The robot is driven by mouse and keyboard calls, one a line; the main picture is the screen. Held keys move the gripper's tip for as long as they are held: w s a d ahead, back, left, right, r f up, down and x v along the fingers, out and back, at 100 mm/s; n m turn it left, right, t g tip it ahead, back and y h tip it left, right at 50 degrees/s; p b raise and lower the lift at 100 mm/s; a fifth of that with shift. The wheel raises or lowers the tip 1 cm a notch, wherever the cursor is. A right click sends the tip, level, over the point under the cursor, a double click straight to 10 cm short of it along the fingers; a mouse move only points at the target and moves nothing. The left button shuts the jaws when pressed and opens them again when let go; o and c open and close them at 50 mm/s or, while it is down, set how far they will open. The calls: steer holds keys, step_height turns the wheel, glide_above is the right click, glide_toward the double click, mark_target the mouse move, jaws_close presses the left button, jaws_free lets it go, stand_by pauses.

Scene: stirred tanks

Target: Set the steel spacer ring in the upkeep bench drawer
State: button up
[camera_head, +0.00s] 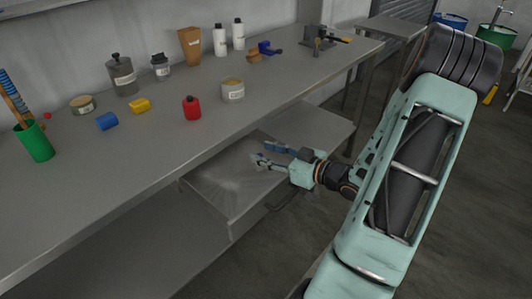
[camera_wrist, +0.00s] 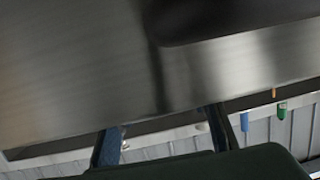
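The bench drawer (camera_head: 215,190) is pulled out below the steel bench top, with its handle at the front right. My gripper (camera_head: 266,153) is over the right part of the open drawer, below the level of the bench top. Its two fingers are spread apart in both views, and I see nothing held between them in the wrist view (camera_wrist: 163,138). I cannot make out the steel spacer ring in either view. The drawer floor I can see looks bare; the part behind my gripper is hidden.
The bench top (camera_head: 160,150) overhangs the drawer. It carries a red bottle (camera_head: 191,108), a labelled tub (camera_head: 232,90), a yellow block (camera_head: 140,106), a blue cylinder (camera_head: 107,121) and a green cup (camera_head: 35,143).

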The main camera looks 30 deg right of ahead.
steer(key=shift+r, duration=0.2)
steer(key=p+v, duration=0.2)
steer(key=v, duration=1)
steer(key=shift+r, duration=0.45)
steer(key=shift+w, duration=0.1)
